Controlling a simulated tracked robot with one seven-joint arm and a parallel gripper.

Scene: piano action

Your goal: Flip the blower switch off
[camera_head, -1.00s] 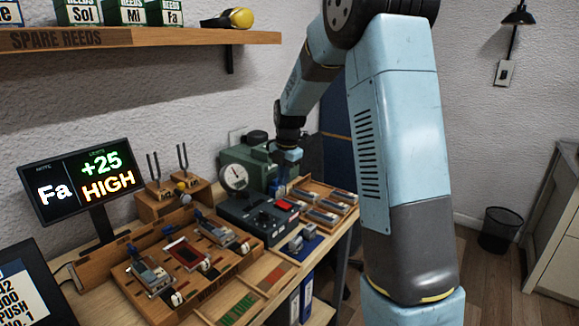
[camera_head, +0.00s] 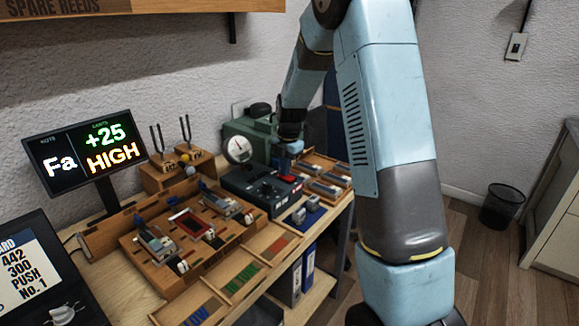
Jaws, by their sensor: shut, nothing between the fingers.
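The green blower housing (camera_head: 235,131) with a round white dial (camera_head: 239,149) stands at the back of the bench. A dark control box (camera_head: 247,187) with small knobs sits in front of it. A red switch-like part (camera_head: 287,178) is at the box's right end; I cannot tell whether it is on or off. My gripper (camera_head: 284,169) is shut and empty, pointing down close to this red part. At this size I cannot tell whether they touch. My gripper hides part of the area behind it.
A wooden reed tray (camera_head: 322,163) lies right of the box. A wooden rig (camera_head: 160,283) with several metal parts lies to the left. A screen (camera_head: 84,160) reads Fa +25 HIGH. Tuning forks (camera_head: 185,130) stand behind. A bin (camera_head: 502,206) is on the floor.

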